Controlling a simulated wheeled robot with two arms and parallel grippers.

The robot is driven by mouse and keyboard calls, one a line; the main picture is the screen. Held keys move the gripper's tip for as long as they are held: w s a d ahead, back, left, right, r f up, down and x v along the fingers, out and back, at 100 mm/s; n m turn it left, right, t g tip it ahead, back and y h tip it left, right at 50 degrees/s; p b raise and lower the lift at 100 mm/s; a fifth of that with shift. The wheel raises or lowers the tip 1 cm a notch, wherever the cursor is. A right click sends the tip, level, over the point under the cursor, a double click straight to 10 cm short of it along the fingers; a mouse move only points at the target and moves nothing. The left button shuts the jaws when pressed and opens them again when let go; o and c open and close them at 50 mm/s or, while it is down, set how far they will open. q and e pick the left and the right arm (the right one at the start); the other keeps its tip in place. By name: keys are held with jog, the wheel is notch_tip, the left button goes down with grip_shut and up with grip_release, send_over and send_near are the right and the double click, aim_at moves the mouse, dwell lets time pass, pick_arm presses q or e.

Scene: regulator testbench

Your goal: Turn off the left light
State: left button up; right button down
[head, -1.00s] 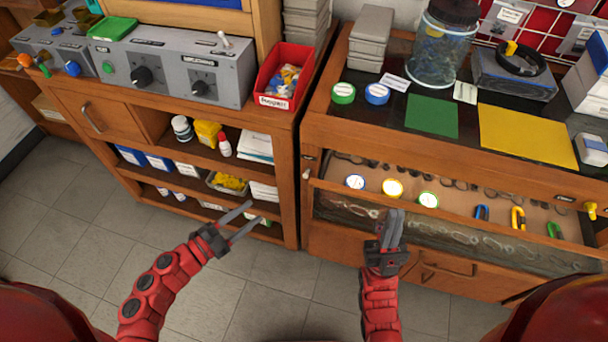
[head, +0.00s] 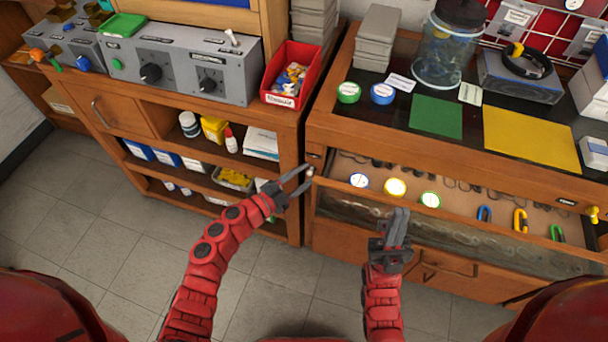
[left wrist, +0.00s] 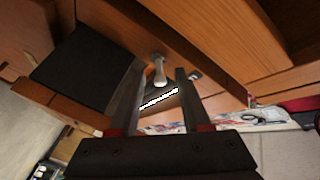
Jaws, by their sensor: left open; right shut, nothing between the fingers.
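A small pale toggle (head: 311,172) sticks out of the wooden front at the left end of the right bench. In the left wrist view the pale toggle (left wrist: 157,70) appears between my fingertips, with a small white label (left wrist: 160,98) below it. My left gripper (head: 306,174) is open around or just in front of the toggle; I cannot tell whether it touches. The left gripper's fingers (left wrist: 158,75) also show in the wrist view. My right gripper (head: 398,215) is shut and empty, in front of the open drawer. No lamp is clearly recognisable.
A yellow knob (head: 592,214) sits at the bench's right end. A red bin (head: 291,76) and a grey control box (head: 185,65) stand on the left bench. The floor in front is clear.

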pick_arm(q)
jog(key=shift+d, duration=0.1)
grip_shut()
dwell(0.3)
notch_tip(320, 180, down, 3)
jog(key=m+t+h+b, duration=0.1)
jog(key=h+b, duration=0.1)
jog(key=b, duration=0.9)
jog(key=shift+m+t+b, duration=0.3)
jog(key=shift+m+b, duration=0.05)
jog(key=shift+m, duration=0.05)
jog(key=m+h+b, duration=0.2)
jog(key=b, duration=0.3)
jog(key=m+h+b, duration=0.2)
jog(key=b, duration=0.4)
jog(key=f+m+h+b, duration=0.1)
jog(key=m+h+b, duration=0.1)
jog(key=b, duration=0.4)
jog(key=shift+w+h, duration=0.35)
jog(key=shift+h, duration=0.15)
jog(key=shift+r+m+g, duration=0.1)
jog(key=shift+m+g, duration=0.2)
jog(key=shift+g, duration=0.1)
